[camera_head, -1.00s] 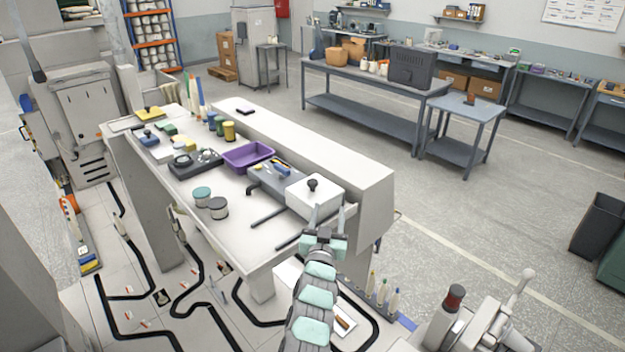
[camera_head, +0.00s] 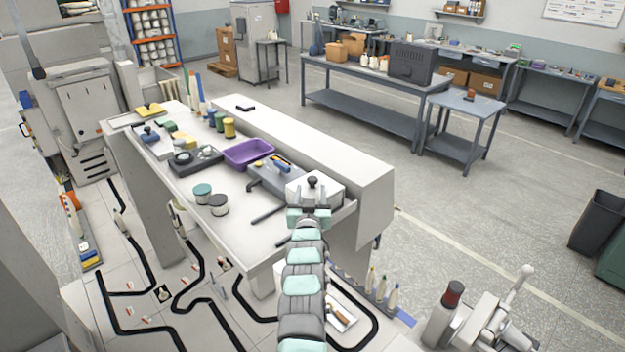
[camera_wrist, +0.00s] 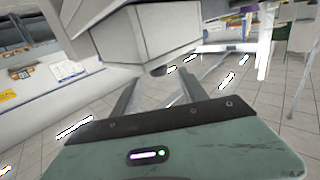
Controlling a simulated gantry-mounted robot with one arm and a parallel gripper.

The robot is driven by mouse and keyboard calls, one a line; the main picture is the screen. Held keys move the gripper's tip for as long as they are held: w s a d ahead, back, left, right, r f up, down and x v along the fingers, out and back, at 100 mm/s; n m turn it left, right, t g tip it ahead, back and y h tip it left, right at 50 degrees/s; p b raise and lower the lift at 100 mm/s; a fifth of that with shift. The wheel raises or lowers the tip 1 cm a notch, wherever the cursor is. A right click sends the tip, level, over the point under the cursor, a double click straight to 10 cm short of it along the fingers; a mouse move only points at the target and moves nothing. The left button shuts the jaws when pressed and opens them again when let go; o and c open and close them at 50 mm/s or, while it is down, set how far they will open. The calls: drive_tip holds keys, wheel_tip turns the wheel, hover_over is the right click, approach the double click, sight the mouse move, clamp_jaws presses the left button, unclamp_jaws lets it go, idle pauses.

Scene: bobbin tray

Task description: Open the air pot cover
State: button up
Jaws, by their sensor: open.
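The air pot cover is a white box-like lid (camera_head: 304,192) with a black knob (camera_head: 312,181) on top, at the right end of the bench. It looks closed. My gripper (camera_head: 309,208) is in front of the cover, on its near side, and partly hides it. In the wrist view, the two fingers of my gripper (camera_wrist: 158,84) are apart with nothing held between them. A pale boxy part (camera_wrist: 150,35), likely the cover, fills the upper middle just beyond the fingertips, with a dark round piece at its lower edge. Whether the fingers touch it cannot be told.
The white bench (camera_head: 235,226) holds a grey unit beside the cover, a purple tray (camera_head: 247,152), two round tins (camera_head: 203,193) and several spools. A raised white ledge (camera_head: 330,150) runs along the bench's far side.

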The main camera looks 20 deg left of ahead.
sight(311, 183)
drive_tip(key=shift+w+a+r, duration=0.15)
drive_tip(key=shift+w+r, duration=0.1)
drive_tip(key=shift+w, duration=0.1)
drive_tip(key=shift+w+a+f, duration=0.15)
drive_tip(key=shift+w+f, duration=0.05)
drive_tip(key=shift+w, duration=0.1)
drive_tip(key=shift+w+a+b, duration=0.3)
drive_tip(key=shift+w+b, duration=0.35)
drive_tip(key=shift+w+a+r+b, duration=0.1)
drive_tip(key=shift+w+b, duration=0.35)
drive_tip(key=shift+w, duration=0.2)
drive_tip(key=shift+w+a+f, duration=0.2)
drive_tip(key=shift+w, duration=0.05)
drive_tip(key=shift+w+a+r+b, duration=0.1)
drive_tip(key=shift+w+r+b, duration=0.1)
drive_tip(key=shift+b, duration=0.3)
drive_tip(key=shift+w+f, duration=0.15)
drive_tip(key=shift+w, duration=0.1)
drive_tip(key=shift+w+r+b, duration=0.2)
drive_tip(key=shift+w+b, duration=0.15)
drive_tip(key=shift+b, duration=0.3)
